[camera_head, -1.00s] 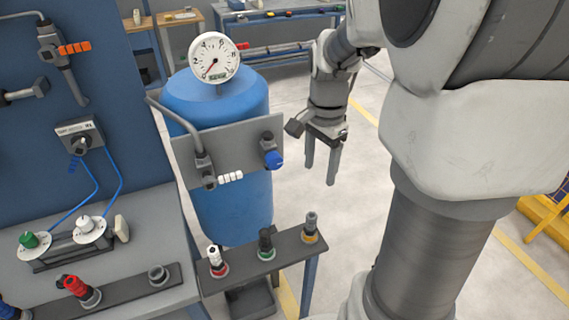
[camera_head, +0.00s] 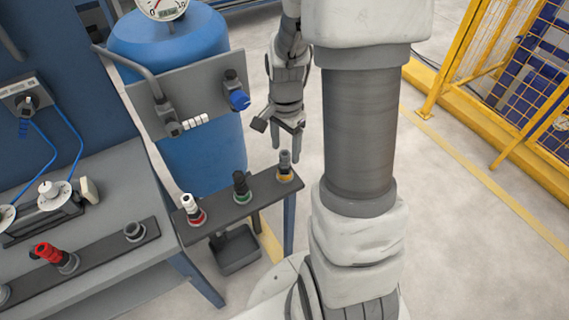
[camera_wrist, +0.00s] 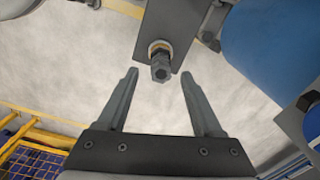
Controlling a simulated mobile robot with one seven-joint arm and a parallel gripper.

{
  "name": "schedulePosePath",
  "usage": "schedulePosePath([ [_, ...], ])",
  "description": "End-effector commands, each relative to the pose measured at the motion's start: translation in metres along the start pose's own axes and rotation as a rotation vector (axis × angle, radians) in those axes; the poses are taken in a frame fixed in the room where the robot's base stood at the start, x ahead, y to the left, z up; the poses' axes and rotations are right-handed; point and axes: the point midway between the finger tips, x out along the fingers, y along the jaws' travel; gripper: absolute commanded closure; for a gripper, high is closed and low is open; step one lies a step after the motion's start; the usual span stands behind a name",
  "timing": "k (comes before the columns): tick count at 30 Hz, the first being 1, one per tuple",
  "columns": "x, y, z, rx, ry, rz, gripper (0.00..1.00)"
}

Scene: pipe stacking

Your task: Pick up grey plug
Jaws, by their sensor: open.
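The grey plug (camera_head: 285,163) stands upright in a yellow-ringed socket at the right end of a narrow dark shelf (camera_head: 217,208). In the wrist view the plug (camera_wrist: 160,70) appears end-on, between the two fingertips in the picture. My gripper (camera_head: 287,147) points down, open and empty, just behind and above the plug; the exact gap is hard to tell. The gripper fingers also show in the wrist view (camera_wrist: 159,76), spread to either side of the plug.
A green-ringed plug (camera_head: 241,187) and a red-ringed white plug (camera_head: 192,211) stand left on the same shelf. A panel with a blue knob (camera_head: 238,100) stands behind, before a blue tank (camera_head: 205,155). A yellow fence (camera_head: 470,60) stands far right.

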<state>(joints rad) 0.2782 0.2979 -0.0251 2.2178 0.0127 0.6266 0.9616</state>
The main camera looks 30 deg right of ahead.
Motion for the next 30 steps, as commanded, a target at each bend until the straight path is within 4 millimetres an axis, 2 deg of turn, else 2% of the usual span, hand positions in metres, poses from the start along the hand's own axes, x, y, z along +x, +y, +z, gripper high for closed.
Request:
schedulePosePath([
  [1,0.011,0.000,0.001,0.000,-0.002,0.004,0.32],
  [6,0.029,-0.001,0.001,0.001,0.000,0.001,0.32],
  [14,0.030,-0.001,0.001,0.000,0.001,-0.001,0.32],
  [25,0.030,-0.001,0.001,0.001,0.001,-0.001,0.97],
  [26,0.030,-0.001,0.001,0.001,0.001,-0.001,1.00],
  [30,0.030,-0.001,0.001,0.001,0.001,-0.001,1.00],
])
